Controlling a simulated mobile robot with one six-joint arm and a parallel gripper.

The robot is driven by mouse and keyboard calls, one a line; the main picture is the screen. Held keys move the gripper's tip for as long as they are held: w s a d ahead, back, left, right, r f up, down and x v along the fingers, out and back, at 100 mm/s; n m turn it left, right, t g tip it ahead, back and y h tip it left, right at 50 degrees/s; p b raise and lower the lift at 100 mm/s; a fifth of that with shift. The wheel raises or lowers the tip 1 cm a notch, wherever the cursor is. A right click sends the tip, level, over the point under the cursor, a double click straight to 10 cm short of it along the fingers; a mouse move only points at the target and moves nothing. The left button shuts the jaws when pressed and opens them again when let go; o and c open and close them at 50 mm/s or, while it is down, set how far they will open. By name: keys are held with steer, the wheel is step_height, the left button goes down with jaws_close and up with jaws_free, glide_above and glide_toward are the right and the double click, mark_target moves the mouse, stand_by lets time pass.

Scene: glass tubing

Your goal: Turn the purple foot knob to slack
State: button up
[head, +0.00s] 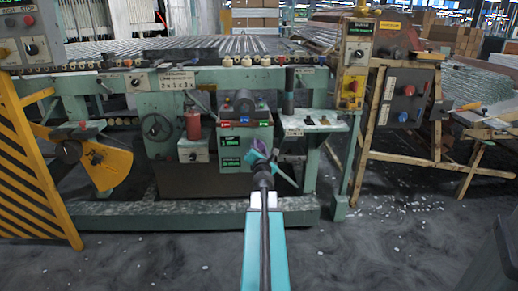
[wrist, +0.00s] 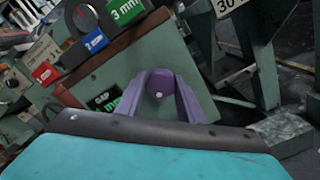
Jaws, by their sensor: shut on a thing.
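The purple knob (wrist: 160,84) sits on the sloping face of a green control box (wrist: 150,58) in the wrist view. It has a rounded body and a small pale dot on its end. My gripper (wrist: 160,92) has one purple-grey finger on each side of the knob and is shut on it. In the head view my gripper (head: 260,160) is at the right side of the green box (head: 258,134). The gripper and wrist mostly hide the knob there, and I cannot tell its turn angle.
A green display (wrist: 107,100) is left of the knob, partly cut off by my gripper. Red, green and blue labelled parts (head: 244,122) sit on the box's top. A red cylinder (head: 193,125) stands to the left. A small shelf (head: 318,122) juts out at right.

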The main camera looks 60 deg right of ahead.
steer(key=shift+s, duration=0.1)
steer(key=o, duration=1)
steer(key=shift+a, duration=0.15)
